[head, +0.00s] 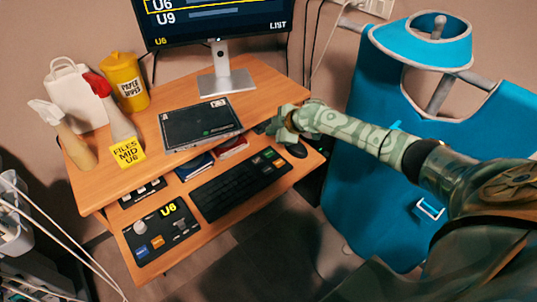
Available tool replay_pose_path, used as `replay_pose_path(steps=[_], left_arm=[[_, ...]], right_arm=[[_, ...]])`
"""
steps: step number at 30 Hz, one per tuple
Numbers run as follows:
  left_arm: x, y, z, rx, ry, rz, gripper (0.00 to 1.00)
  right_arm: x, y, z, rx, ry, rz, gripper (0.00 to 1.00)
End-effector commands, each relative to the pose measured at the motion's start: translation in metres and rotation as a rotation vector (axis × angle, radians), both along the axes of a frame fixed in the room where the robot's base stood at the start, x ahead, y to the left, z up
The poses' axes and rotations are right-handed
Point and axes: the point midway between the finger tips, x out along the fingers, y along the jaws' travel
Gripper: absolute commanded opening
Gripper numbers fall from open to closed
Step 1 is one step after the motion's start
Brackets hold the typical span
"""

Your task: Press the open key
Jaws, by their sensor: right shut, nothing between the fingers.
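A dark control panel (160,235) with a yellow "U6" readout lies at the left of the lower shelf. It has a blue key (141,251), an orange key (158,242), a pale knob and small sliders. The key labels are too small to read, so I cannot tell which is the open key. My right gripper (268,128) is shut and empty. It appears over the desk's right side, just right of a flat black device (200,125) and well away from the panel. My left gripper is not in view.
A black keyboard (238,185) lies right of the panel, with a mouse (297,150) beyond. A blue apron (365,130) hangs at right.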

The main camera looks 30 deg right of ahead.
Motion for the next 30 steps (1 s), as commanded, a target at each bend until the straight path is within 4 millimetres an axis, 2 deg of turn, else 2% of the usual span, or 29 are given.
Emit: replay_pose_path(steps=[1, 13, 17, 30], left_arm=[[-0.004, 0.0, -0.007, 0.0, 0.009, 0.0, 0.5], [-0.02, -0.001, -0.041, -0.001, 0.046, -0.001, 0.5], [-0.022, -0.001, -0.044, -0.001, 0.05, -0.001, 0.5], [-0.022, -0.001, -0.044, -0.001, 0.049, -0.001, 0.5]], right_arm=[[0.0, 0.0, -0.012, 0.0, 0.005, 0.0, 0.0], [0.0, 0.0, -0.067, 0.001, 0.004, -0.001, 0.0], [0.0, 0.0, -0.072, 0.0, 0.002, -0.001, 0.0], [0.0, 0.0, -0.071, 0.0, 0.0, 0.0, 0.0]])
